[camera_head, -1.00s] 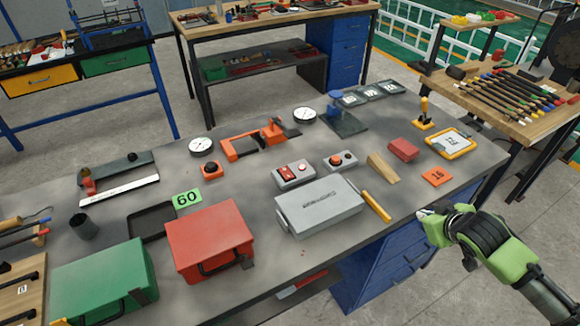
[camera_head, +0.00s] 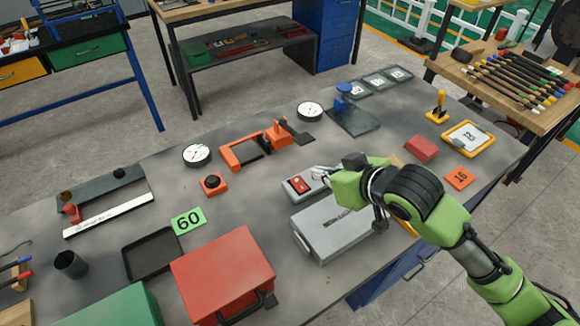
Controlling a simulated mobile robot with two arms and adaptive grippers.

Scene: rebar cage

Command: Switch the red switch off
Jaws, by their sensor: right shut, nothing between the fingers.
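The red switch (camera_head: 298,183) is a red rocker on a small grey box (camera_head: 288,191), behind the grey metal case on the workbench. My right gripper (camera_head: 316,172) is shut and empty. Its fingertips are just right of the red rocker, over the right part of the small box, and hide that part. I cannot tell whether they touch the box. My green right arm reaches in from the lower right. The rocker's on or off position is too small to tell. My left gripper is not in view.
The grey metal case (camera_head: 325,228) lies just in front of the switch box, partly under my right arm. An orange clamp-like tool (camera_head: 243,153) and an orange button box (camera_head: 213,184) stand to the left. A red toolbox (camera_head: 222,268) is nearer. A red block (camera_head: 421,149) lies right.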

